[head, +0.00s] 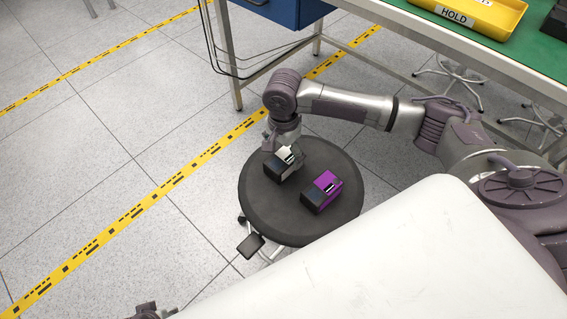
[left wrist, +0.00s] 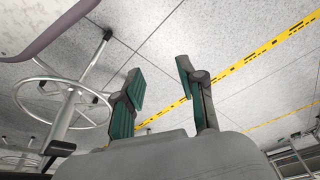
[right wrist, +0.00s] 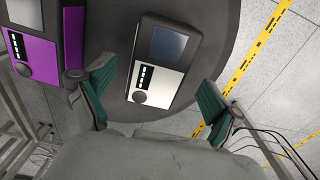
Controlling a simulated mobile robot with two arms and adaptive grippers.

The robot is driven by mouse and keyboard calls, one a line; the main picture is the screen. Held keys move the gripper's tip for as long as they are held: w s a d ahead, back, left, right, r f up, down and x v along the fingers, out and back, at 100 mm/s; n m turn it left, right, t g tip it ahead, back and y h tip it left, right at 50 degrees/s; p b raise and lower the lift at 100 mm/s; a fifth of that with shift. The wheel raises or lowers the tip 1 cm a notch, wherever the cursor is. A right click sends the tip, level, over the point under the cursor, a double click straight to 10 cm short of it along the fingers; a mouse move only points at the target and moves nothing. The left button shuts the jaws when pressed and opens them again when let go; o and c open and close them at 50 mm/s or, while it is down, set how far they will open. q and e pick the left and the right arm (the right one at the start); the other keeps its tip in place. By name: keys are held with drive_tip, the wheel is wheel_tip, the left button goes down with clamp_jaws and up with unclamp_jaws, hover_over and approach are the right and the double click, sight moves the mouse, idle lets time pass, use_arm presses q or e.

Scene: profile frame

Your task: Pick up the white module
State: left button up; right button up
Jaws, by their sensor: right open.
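The white module (head: 283,163) lies on the round black stool seat (head: 262,217), partly hidden by my right gripper in the head view. In the right wrist view the white module (right wrist: 164,62) shows its white face, dark screen and black knob. My right gripper (right wrist: 160,100) is open, with one green-padded finger on each side of the module's near end. I cannot tell whether the fingers touch it. My left gripper (left wrist: 163,88) is open and empty, away from the stool, with floor behind it.
A purple module (head: 322,191) sits on the same seat, right of the white one; it is close to a finger in the right wrist view (right wrist: 38,50). A green-topped bench (head: 400,18) with a yellow HOLD tray (head: 475,22) stands behind. Yellow tape (head: 150,200) crosses the floor.

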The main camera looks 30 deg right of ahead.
sight(284, 157)
drive_tip(key=shift+s+f+b, duration=0.1)
drive_tip(key=shift+f+b, duration=0.25)
drive_tip(key=shift+f, duration=1.2)
drive_tip(key=c, duration=1.4)
use_arm(q)
drive_tip(key=v, duration=0.3)
drive_tip(key=shift+w+r, duration=0.3)
drive_tip(key=shift+r, duration=0.2)
use_arm(e)
drive_tip(key=shift+r, duration=0.15)
drive_tip(key=shift+r, duration=0.15)
wheel_tip(284, 157, up, 4)
drive_tip(key=shift+s+d+r+p, duration=0.1)
drive_tip(key=shift+r+p, duration=0.05)
drive_tip(key=shift+p, duration=0.9)
use_arm(q)
drive_tip(key=s+f+p, duration=0.2)
drive_tip(key=s+f, duration=0.2)
drive_tip(key=f, duration=1.2)
drive_tip(key=shift+a+g+p, duration=0.2)
drive_tip(key=shift+g+p, duration=0.2)
use_arm(e)
drive_tip(key=s+d+r, duration=0.2)
drive_tip(key=s, duration=0.1)
drive_tip(key=s+d+r, duration=0.2)
drive_tip(key=s, duration=0.1)
drive_tip(key=s+d+r, duration=0.2)
drive_tip(key=s, duration=0.1)
drive_tip(key=shift+s+d+r, duration=0.1)
drive_tip(key=shift+s, duration=0.1)
